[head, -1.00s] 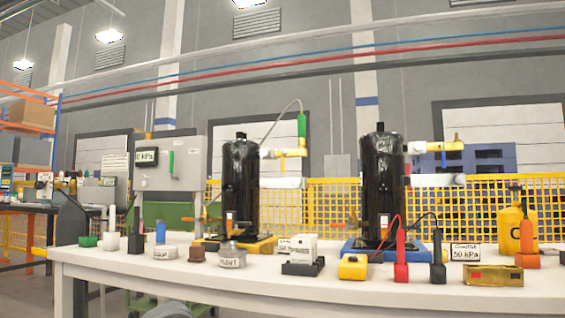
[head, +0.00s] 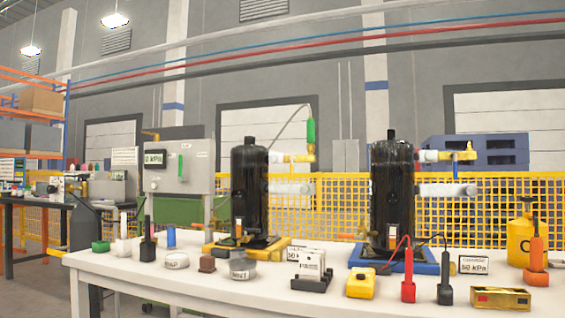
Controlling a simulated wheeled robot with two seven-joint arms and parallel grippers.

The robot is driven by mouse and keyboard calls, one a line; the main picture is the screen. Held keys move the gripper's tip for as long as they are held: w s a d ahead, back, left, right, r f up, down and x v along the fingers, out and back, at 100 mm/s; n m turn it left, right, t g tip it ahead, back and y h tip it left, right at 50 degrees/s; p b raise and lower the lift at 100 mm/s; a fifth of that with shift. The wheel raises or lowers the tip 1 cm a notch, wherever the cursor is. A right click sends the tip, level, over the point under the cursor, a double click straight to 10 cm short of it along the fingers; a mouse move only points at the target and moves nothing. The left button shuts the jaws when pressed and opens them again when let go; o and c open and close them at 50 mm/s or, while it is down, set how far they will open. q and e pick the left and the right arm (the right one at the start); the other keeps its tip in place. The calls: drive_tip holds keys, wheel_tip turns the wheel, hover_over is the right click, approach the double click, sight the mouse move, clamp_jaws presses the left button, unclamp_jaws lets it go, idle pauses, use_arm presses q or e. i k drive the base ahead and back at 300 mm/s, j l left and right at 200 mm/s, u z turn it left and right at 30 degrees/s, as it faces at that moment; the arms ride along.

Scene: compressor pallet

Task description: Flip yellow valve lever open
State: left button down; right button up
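Two black compressors stand on the white table, the left one (head: 250,190) on a yellow base and the right one (head: 391,195) on a blue base. A yellow and brass valve fitting (head: 297,158) sits on the upper pipe of the left compressor, below a green hose handle (head: 310,130). A small yellow-brass part (head: 150,135) also shows above the grey gauge cabinet. Lever positions are too small to tell. Neither gripper is in view.
The white table (head: 220,292) spans the front and carries several small items, including a yellow meter (head: 361,283), a red probe (head: 408,280) and a brass tray (head: 500,298). A yellow gas bottle (head: 521,238) stands at right. A yellow mesh fence (head: 345,205) runs behind.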

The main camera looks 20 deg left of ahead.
sight(291, 158)
drive_tip(key=i+j, duration=0.35)
drive_tip(key=j, duration=0.15)
drive_tip(key=i+j, duration=0.4)
drive_tip(key=j, duration=0.15)
drive_tip(key=u, duration=0.05)
